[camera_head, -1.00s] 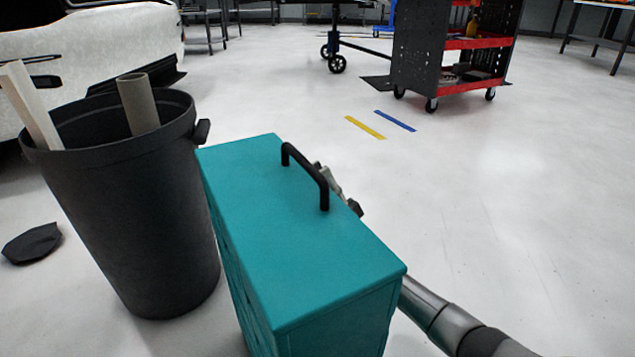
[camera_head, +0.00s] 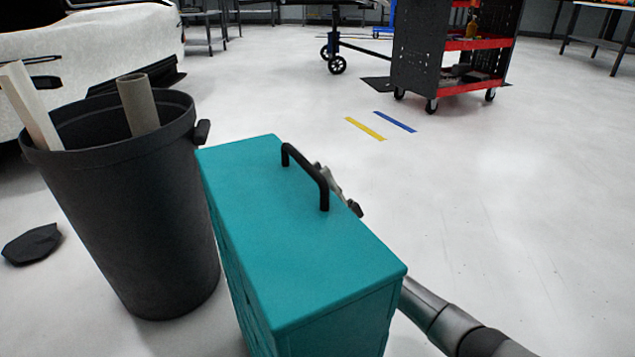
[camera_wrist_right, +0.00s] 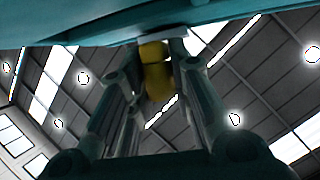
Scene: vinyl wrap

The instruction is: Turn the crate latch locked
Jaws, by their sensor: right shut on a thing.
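The teal crate (camera_head: 290,230) stands upright in the middle of the head view, with a black handle (camera_head: 308,172) on its top. My right gripper (camera_head: 338,188) is mostly hidden behind the crate's right side; only a small part shows beside the handle. In the right wrist view, the right gripper's fingers (camera_wrist_right: 156,62) close on a yellow latch (camera_wrist_right: 155,76) under the teal edge of the crate (camera_wrist_right: 90,28). The latch does not show in the head view, and I cannot tell how far it is turned. My left gripper is not in view.
A dark bin (camera_head: 130,210) with a tube (camera_head: 138,105) and a pale board (camera_head: 30,105) stands close to the crate's left. A tool cart (camera_head: 455,60) stands farther back. The floor to the right (camera_head: 520,210) is clear.

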